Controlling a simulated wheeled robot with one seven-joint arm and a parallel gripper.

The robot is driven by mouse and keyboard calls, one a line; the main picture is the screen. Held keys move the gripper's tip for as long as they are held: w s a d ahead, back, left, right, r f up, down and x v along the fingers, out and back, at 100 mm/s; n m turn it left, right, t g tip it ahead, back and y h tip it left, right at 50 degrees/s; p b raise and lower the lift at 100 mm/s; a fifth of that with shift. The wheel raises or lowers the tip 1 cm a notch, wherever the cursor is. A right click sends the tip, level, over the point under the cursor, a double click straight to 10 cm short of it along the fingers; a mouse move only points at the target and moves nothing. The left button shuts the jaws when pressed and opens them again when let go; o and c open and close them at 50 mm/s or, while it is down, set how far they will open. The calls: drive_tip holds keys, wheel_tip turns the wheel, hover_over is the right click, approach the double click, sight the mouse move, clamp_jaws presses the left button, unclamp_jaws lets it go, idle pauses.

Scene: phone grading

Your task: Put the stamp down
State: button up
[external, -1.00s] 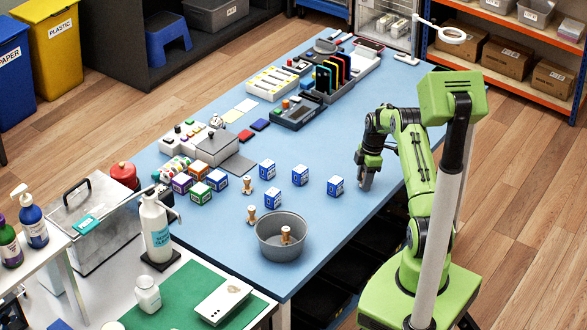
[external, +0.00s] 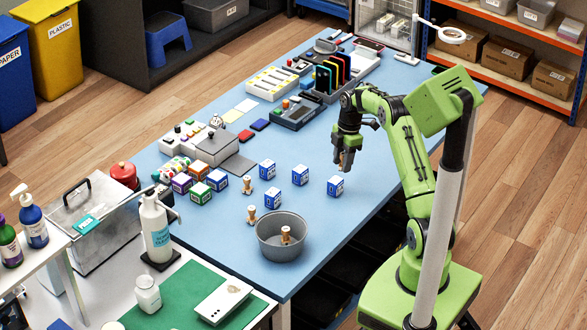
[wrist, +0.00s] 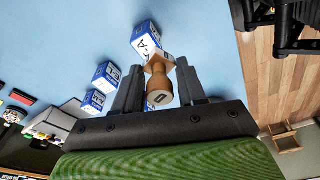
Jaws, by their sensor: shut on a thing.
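My gripper (external: 344,163) is in the air over the right part of the blue table. In the wrist view, my gripper (wrist: 157,85) is shut on a wooden stamp (wrist: 158,92), whose round end faces the camera. The stamp's far end overlaps a blue-and-white cube in that view; I cannot tell the gap between them. One wooden stamp (external: 247,186) and another stamp (external: 251,214) stand on the table to the left. A further stamp (external: 286,236) is inside the grey round bowl (external: 280,255).
Blue-and-white cubes stand on the table, one (external: 335,186) just below my gripper in the picture, others (external: 300,175) (external: 267,169) to its left. More colored cubes (external: 200,193) sit farther left. The blue tabletop (external: 290,145) behind the cubes is mostly clear.

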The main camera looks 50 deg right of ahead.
drive_tip(key=w+a+n+b, duration=0.1)
drive_tip(key=a+n, duration=0.2)
drive_tip(key=a, duration=0.5)
drive_tip(key=w+a+n, duration=0.2)
drive_tip(key=a+n, duration=0.1)
drive_tip(key=a, duration=0.4)
drive_tip(key=n+g+b, duration=0.2)
drive_tip(key=n, duration=0.5)
hover_over(281, 244)
drive_tip(key=s+a, duration=0.2)
drive_tip(key=a, duration=0.1)
drive_tip(key=f+b, duration=0.1)
drive_tip(key=f, duration=0.4)
drive_tip(key=f+b, duration=0.1)
drive_tip(key=f, duration=0.3)
drive_tip(key=shift+s+f, duration=0.2)
drive_tip(key=shift+f, duration=0.15)
drive_tip(key=shift+f+b, duration=0.2)
drive_tip(key=shift+b, duration=0.1)
drive_tip(key=o, duration=0.7)
drive_tip(key=shift+o, duration=0.2)
drive_tip(key=shift+r, duration=0.1)
wheel_tip(281, 244, up, 12)
drive_tip(key=w+d+p, duration=0.1)
drive_tip(key=p, duration=0.2)
drive_tip(key=shift+r, duration=0.25)
